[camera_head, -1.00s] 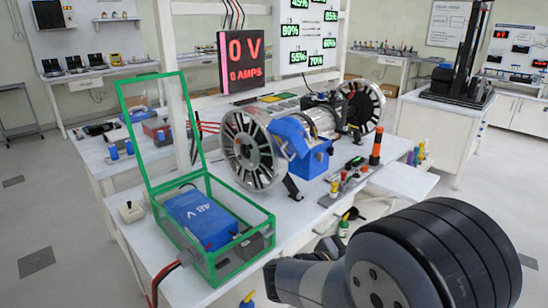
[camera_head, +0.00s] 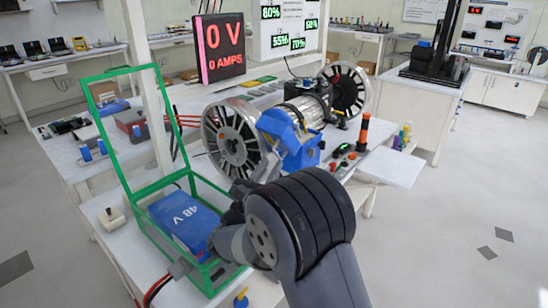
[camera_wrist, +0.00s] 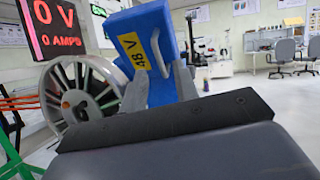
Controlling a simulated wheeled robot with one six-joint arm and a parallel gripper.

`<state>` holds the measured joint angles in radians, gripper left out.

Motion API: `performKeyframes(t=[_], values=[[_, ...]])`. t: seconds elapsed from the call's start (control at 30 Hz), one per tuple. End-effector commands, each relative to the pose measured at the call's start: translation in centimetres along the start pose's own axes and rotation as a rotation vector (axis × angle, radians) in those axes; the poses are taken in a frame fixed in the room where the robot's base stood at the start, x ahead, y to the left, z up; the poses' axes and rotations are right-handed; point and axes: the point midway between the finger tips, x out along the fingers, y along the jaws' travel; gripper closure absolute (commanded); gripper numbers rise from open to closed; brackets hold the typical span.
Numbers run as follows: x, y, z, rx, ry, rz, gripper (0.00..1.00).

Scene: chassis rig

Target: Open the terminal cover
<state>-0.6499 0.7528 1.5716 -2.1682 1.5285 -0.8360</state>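The blue terminal box (camera_head: 308,155) sits on the front side of the motor, with a blue panel (camera_head: 277,130) tilted up at its upper left. In the wrist view a blue panel (camera_wrist: 118,38) with a yellow "48 V" label and a pale bar handle (camera_wrist: 160,55) stands ahead, probably the terminal cover. My gripper (camera_wrist: 163,82) shows two grey fingers apart, with blue surface between and beyond them. The fingertips are close to the handle, but I cannot tell whether they touch it.
A green open frame (camera_head: 137,208) with its lid raised holds a blue 48 V battery (camera_head: 182,222) beside my arm. A spoked wheel (camera_head: 232,140) stands left of the terminal box. An orange-black post (camera_head: 363,132) and small coloured parts lie to its right.

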Motion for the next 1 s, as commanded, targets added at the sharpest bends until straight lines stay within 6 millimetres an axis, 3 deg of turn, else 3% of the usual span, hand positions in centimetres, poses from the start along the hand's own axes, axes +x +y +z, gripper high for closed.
performKeyframes(t=[0.2, 0.57, 0.93, 1.0], values=[[2.8, -0.1, 0.0, 0.0, 0.0, -0.001, 0.71], [3.3, 0.0, 0.0, 0.0, 0.001, 0.0, 0.71], [3.3, 0.0, 0.0, 0.0, 0.001, 0.0, 1.0], [3.3, 0.0, 0.0, 0.0, 0.001, 0.0, 1.0]])
